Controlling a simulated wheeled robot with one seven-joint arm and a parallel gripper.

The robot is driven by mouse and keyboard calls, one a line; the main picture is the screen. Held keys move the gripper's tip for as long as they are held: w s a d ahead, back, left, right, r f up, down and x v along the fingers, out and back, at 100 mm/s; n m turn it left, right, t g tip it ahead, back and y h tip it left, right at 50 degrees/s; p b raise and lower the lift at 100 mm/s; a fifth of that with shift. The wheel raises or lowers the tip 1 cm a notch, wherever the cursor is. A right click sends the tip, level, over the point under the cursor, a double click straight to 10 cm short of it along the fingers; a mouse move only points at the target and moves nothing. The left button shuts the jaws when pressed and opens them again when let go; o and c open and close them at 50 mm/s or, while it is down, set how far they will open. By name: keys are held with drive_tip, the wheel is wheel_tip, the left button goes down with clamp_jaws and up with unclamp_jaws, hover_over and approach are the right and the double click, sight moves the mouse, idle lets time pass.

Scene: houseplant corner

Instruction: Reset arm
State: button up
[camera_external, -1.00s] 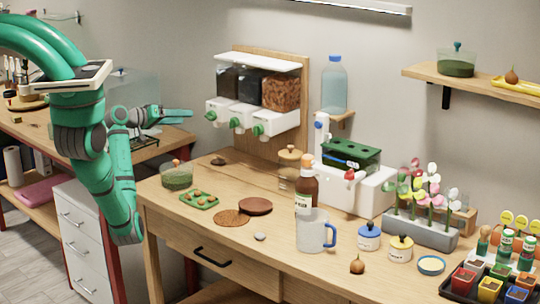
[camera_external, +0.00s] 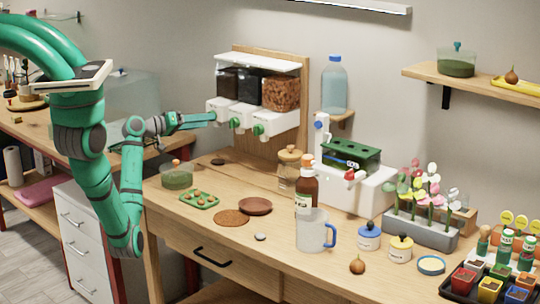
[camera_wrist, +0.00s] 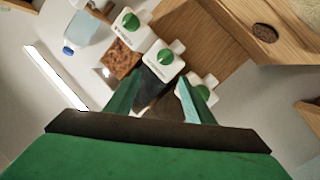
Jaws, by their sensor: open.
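My green arm reaches from the left over the table. My gripper (camera_external: 198,120) is held level, pointing right, at the left side of the wall dispenser (camera_external: 258,60). In the picture its fingertips overlap the leftmost spout; I cannot tell whether they touch. In the wrist view the two fingers (camera_wrist: 156,100) are spread apart with nothing held between them. The white spouts with green knobs (camera_wrist: 165,57) lie beyond the fingers.
Below is a wooden table (camera_external: 190,225) with a glass jar (camera_external: 177,176), a green tray (camera_external: 199,199), a brown bottle (camera_external: 306,190), and a mug (camera_external: 312,235). A blue-capped bottle (camera_external: 334,88) stands on a bracket right of the dispenser. Open air lies above the table's left part.

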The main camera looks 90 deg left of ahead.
drive_tip(key=w+d+r+m+t+h, duration=0.1)
drive_tip(key=w+d+t+h, duration=0.1)
drive_tip(key=w+d, duration=0.6)
drive_tip(key=w+d+r+t+h, duration=0.1)
drive_tip(key=w+d+t+h, duration=0.3)
drive_tip(key=d, duration=0.7)
drive_tip(key=w+d+f+n+t+y, duration=0.1)
drive_tip(key=w+d+n+y, duration=0.15)
drive_tip(key=d, duration=1.45)
drive_tip(key=s+d+f+m+g, duration=0.1)
drive_tip(key=s+d+f+g, duration=0.1)
drive_tip(key=s+d+f, duration=0.45)
drive_tip(key=s+d+f+m+g, duration=0.2)
drive_tip(key=s+d+f, duration=0.2)
drive_tip(key=f, duration=0.6)
drive_tip(key=s+d+f+m+g+h, duration=0.1)
drive_tip(key=s+d+f+m+h, duration=0.1)
drive_tip(key=s+m, duration=0.3)
drive_tip(key=s+d+f+m+g+h, duration=0.2)
drive_tip(key=s+d+f+m, duration=0.2)
drive_tip(key=s, duration=0.8)
drive_tip(key=shift+d+m, duration=0.55)
drive_tip(key=shift+m, duration=0.3)
